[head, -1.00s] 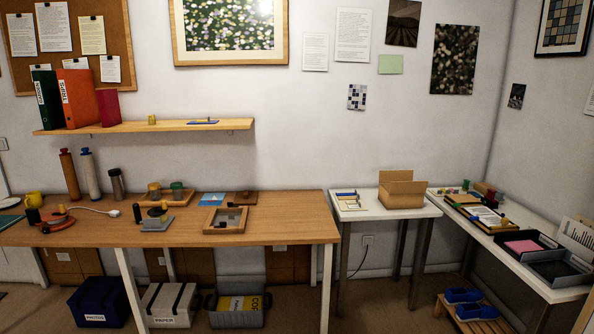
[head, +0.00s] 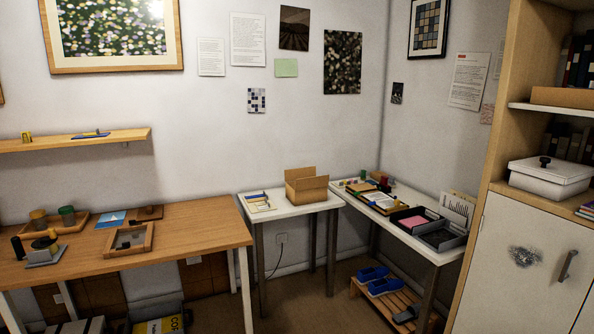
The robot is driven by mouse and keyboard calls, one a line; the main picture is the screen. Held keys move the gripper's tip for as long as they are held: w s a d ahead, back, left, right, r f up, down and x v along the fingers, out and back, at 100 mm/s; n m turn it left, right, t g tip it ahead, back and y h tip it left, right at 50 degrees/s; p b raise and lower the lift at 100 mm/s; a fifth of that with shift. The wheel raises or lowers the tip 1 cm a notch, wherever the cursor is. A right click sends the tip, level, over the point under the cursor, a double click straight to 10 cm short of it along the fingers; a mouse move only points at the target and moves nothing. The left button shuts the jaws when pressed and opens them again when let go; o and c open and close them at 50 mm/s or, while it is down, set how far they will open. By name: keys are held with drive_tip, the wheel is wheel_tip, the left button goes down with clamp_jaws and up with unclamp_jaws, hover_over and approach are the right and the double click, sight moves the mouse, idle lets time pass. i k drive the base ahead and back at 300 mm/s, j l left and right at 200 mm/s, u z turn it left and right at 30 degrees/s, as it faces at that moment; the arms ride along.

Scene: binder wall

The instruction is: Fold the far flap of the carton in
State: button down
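The carton (head: 307,190) is an open brown cardboard box on a small white table (head: 273,209) in the middle of the head view. Its far flap (head: 300,173) stands up along the back edge. A near flap seems to lie along the front, though its exact fold is too small to tell. The inside of the carton is mostly hidden. My gripper is not in the head view.
A pad with pens (head: 260,202) lies left of the carton. A wooden workbench (head: 185,225) stands at the left. A white side table with trays (head: 440,238) stands right, above a shoe rack (head: 385,296). A tall cabinet (head: 535,250) fills the right edge. Some floor shows between.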

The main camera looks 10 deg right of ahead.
sight(291, 176)
drive_tip(key=i+l+u, duration=0.1)
drive_tip(key=i, duration=0.5)
drive_tip(key=i+l, duration=0.25)
drive_tip(key=i, duration=0.35)
drive_tip(key=i+l+u, duration=0.15)
drive_tip(key=i, duration=0.45)
drive_tip(key=i+l, duration=0.35)
drive_tip(key=i, duration=0.25)
drive_tip(key=i+l+u, duration=0.15)
drive_tip(key=i, duration=0.45)
drive_tip(key=i+l+u, duration=0.1)
drive_tip(key=i+l, duration=0.75)
drive_tip(key=i, duration=0.25)
drive_tip(key=u, duration=0.05)
